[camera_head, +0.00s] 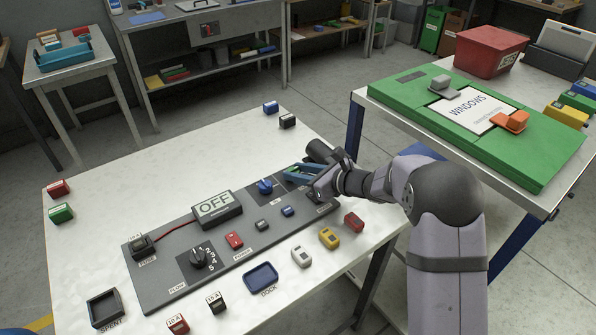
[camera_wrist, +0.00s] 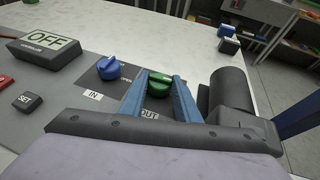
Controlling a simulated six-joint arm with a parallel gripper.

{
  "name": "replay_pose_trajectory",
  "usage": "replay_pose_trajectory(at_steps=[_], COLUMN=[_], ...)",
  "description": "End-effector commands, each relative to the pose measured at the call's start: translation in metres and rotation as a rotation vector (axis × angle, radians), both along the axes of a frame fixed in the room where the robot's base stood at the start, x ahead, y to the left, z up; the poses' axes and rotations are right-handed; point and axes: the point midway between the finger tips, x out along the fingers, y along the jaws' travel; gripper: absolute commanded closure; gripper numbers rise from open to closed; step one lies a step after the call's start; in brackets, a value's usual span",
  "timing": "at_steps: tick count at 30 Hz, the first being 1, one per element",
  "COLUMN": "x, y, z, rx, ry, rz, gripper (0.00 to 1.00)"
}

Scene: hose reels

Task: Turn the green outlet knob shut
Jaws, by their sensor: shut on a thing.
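The green outlet knob (camera_wrist: 159,84) sits on the grey panel (camera_wrist: 70,125), beside its OUT label. My gripper (camera_wrist: 160,88) has its two blue fingers around the knob, one on each side, and is shut on it. In the head view my gripper (camera_head: 303,172) is at the panel's right end, and its fingers largely hide the green knob. The blue inlet knob (camera_wrist: 109,67) stands to the left of my fingers, above the IN label, and also shows in the head view (camera_head: 265,187). The panel display (camera_head: 215,207) reads OFF.
A black flow dial (camera_head: 198,257), a red button (camera_head: 234,240) and a fuse block (camera_head: 142,245) are on the panel. A blue dock tray (camera_head: 261,277) and several small blocks lie in front.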

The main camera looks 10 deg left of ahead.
Motion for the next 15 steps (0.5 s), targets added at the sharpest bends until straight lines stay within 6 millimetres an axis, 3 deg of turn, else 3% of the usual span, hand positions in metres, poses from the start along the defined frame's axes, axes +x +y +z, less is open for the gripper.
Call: replay_pose_trajectory(at_steps=[15], x=[0.0013], y=[-0.0009], z=[0.0019], rx=[0.002], ry=[-0.001], rz=[0.091], gripper=[0.93])
